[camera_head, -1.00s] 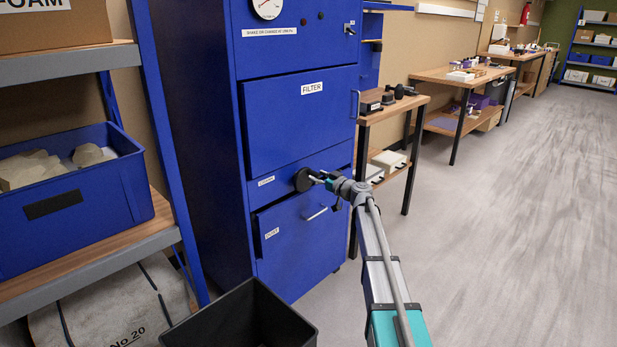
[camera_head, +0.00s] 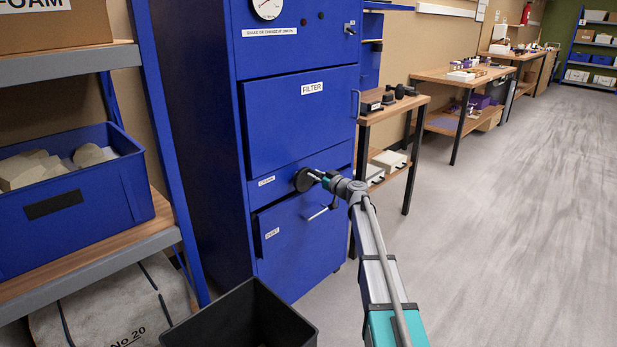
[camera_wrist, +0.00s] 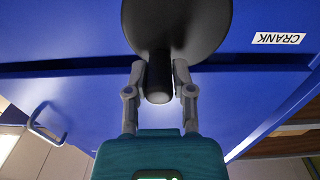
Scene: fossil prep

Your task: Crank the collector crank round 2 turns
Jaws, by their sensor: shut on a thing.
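The collector crank is a dark round disc (camera_head: 304,180) on the front of the blue collector cabinet (camera_head: 300,125), right of a small label. In the wrist view the crank disc (camera_wrist: 178,25) fills the top middle, with a dark cylindrical handle (camera_wrist: 158,80) standing out from it. My gripper (camera_wrist: 158,85) has one finger on each side of that handle and is shut on it. In the head view my gripper (camera_head: 322,178) is at the disc, and the handle is mostly hidden by it.
A drawer marked DUST (camera_head: 300,240) with a bar handle is below the crank. A FILTER panel (camera_head: 300,120) is above. A black bin (camera_head: 240,315) stands in front, and a shelf with a blue crate (camera_head: 75,210) is at left. The floor at right is clear.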

